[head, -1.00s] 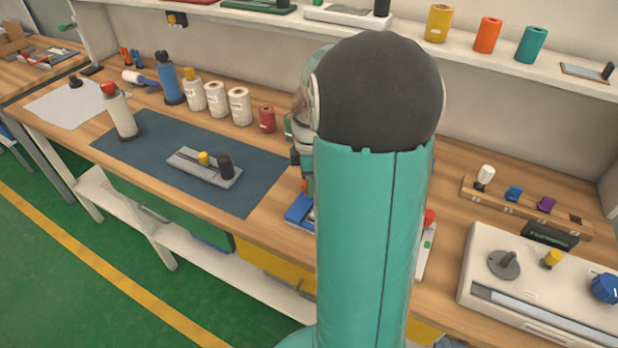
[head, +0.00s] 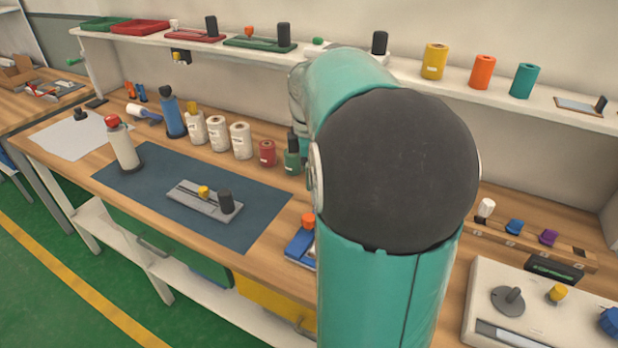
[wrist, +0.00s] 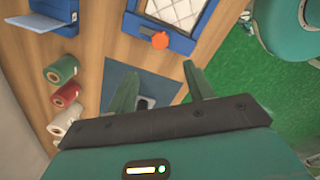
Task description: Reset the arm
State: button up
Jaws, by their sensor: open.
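My arm fills the middle of the head view, and my gripper is hidden behind it there. In the wrist view my gripper (wrist: 160,92) is open, its two green fingers spread apart with nothing between them. The fingers point over the wooden workbench (wrist: 107,45) and a dark mat (wrist: 118,77). A blue frame with a quilted white pad (wrist: 176,12) and an orange knob (wrist: 160,40) lies beyond the fingertips, apart from them.
A grey fixture (head: 205,200) lies on the mat (head: 150,170) in the head view. A shelf (head: 140,38) runs above the bench. A white control panel (head: 540,315) sits at right.

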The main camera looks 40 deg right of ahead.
dwell(0.4)
jog(key=s+a+r+m+t, duration=0.1)
jog(key=s+a+m, duration=0.4)
jog(key=a, duration=0.8)
jog(key=s+a+r+m+t, duration=0.1)
jog(key=s+a+m+t, duration=0.3)
jog(key=a, duration=1)
jog(key=shift+s+m+t, duration=0.3)
jog(key=shift+s+m, duration=0.6)
jog(key=shift+s, duration=0.05)
jog(key=c, duration=0.3)
jog(key=shift+c, duration=0.2)
jog(key=shift+d, duration=0.2)
